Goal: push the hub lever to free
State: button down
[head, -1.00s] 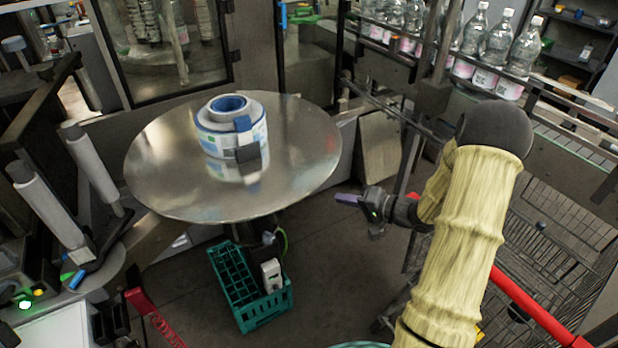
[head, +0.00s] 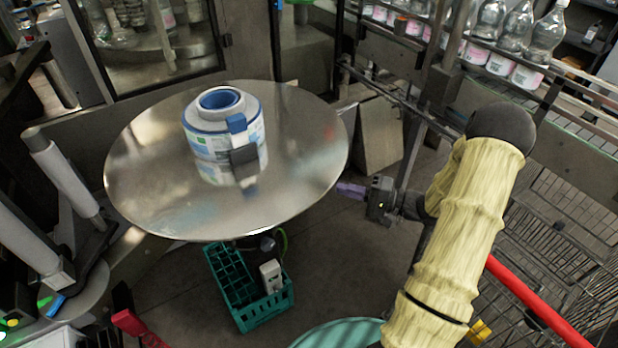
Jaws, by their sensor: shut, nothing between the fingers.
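A round shiny metal turntable (head: 300,165) fills the left middle of the head view. A white and blue label reel (head: 212,142) stands near its middle, around a hub with a blue ring on top. A blue lever (head: 238,124) sits at the front right of the reel, with a dark grey block (head: 244,155) just below it. Whether the lever stands at free cannot be told. My gripper (head: 350,190) is shut and empty, to the right of the turntable's rim and apart from the lever, its purple fingers pointing left.
A green crate (head: 262,312) stands on the floor below the turntable. A wire trolley with a red bar (head: 535,305) is at the right. Bottles (head: 500,62) line a conveyor at the back right. White rollers (head: 62,178) stand at the left.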

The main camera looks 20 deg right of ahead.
jog(key=p+x, duration=0.2)
jog(key=x, duration=0.7)
jog(key=shift+a, duration=0.3)
jog(key=shift+s+r, duration=0.1)
jog(key=shift+s, duration=0.05)
